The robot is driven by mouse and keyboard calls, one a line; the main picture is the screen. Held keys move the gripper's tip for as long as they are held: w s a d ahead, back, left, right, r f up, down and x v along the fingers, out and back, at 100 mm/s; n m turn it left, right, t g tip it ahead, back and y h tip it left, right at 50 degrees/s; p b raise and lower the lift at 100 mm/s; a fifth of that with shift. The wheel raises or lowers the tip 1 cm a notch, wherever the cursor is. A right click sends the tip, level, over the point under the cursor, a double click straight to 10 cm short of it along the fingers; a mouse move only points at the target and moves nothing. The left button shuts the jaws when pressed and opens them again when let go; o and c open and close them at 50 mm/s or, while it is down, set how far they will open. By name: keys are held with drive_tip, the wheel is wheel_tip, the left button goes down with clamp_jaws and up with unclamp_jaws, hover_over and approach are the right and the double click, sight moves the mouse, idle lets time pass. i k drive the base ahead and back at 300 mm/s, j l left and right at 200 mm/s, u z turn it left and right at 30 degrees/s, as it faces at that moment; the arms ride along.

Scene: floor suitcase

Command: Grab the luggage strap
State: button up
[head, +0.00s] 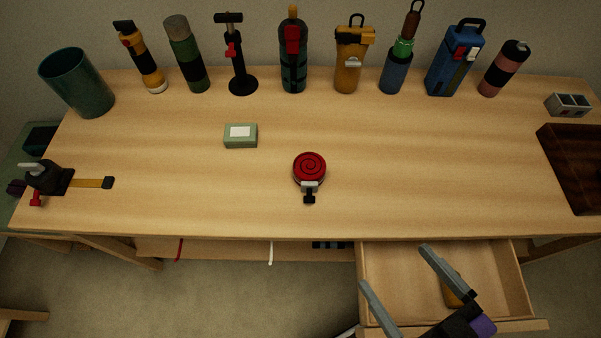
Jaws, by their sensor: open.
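The luggage strap appears to be the red coil (309,166) with a dark spiral on top, lying near the middle of the wooden table. A pale and black buckle end sticks out from it toward the table's front edge. My gripper (396,266) is at the lower right, over the open drawer, in front of the table edge. Its two long grey fingers are spread apart with nothing between them. It is apart from the coil, to the right of it and nearer to me.
The open drawer (390,259) holds a partly hidden yellowish object (453,291). A green box (240,136) lies left of the coil. Several bottles and tools line the back edge. A tape-like tool (48,178) sits at left, a dark tray (570,165) at right.

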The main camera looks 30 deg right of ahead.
sight(309, 168)
drive_tip(key=i+j+u, duration=0.2)
drive_tip(key=u, duration=0.15)
drive_tip(key=i+j+u, duration=0.2)
drive_tip(key=u, duration=0.2)
drive_tip(key=j, duration=0.1)
